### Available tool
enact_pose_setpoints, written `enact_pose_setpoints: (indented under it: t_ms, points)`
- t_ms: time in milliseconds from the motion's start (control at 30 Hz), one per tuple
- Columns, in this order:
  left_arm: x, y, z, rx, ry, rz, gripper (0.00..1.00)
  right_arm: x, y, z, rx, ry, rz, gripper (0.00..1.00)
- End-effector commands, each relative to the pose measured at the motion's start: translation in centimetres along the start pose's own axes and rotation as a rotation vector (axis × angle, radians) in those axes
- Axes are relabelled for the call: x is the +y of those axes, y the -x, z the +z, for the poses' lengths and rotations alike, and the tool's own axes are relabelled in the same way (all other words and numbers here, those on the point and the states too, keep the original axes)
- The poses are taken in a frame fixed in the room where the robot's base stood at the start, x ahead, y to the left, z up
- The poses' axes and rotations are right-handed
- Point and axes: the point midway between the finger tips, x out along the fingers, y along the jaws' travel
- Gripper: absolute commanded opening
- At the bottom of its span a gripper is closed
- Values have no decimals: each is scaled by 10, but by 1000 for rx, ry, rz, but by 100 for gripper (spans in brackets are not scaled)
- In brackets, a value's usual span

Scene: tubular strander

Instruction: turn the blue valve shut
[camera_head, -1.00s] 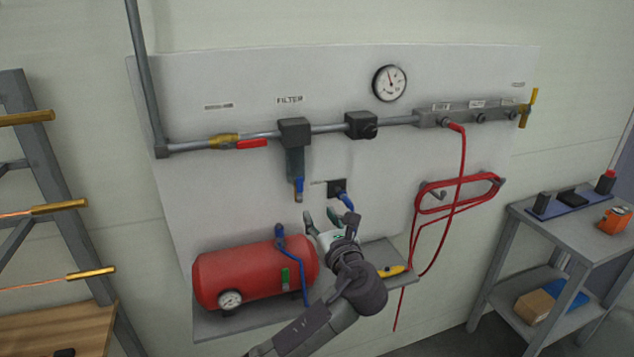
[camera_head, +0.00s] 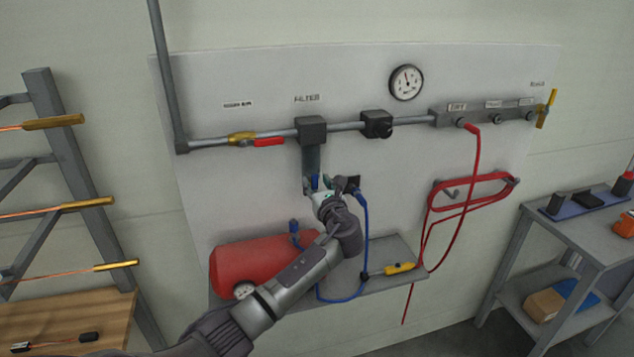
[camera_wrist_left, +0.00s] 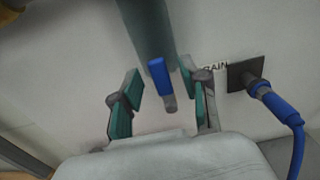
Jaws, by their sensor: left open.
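The blue valve (camera_wrist_left: 159,77) is a small blue lever at the bottom of the filter bowl, pointing up along it, with a grey stub below. In the head view the blue valve (camera_head: 315,181) shows only in part at the gripper's tips. My left gripper (camera_head: 322,187) is raised to it from below. In the left wrist view its green-padded fingers (camera_wrist_left: 165,95) stand apart, one on each side of the valve, with a gap visible on both sides. My right gripper is not in view.
A blue hose plug (camera_wrist_left: 265,93) sits in a wall socket close to the right finger. The filter (camera_head: 311,130) hangs from the pipe with a red-handled valve (camera_head: 267,142) to its left. A red tank (camera_head: 262,265) and yellow tool (camera_head: 400,268) lie on the shelf below.

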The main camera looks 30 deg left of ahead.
Motion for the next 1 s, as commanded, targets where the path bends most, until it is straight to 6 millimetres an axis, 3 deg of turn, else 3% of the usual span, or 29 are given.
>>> enact_pose_setpoints:
  t_ms: [233, 500, 1000]
  points:
    - [0, -1, 0, 0, 0, 0, 45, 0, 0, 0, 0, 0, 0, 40]
    - [0, -1, 0, 0, -1, 0, 0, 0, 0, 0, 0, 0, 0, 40]
    - [5, -5, -1, 0, 20, 1, 0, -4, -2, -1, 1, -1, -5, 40]
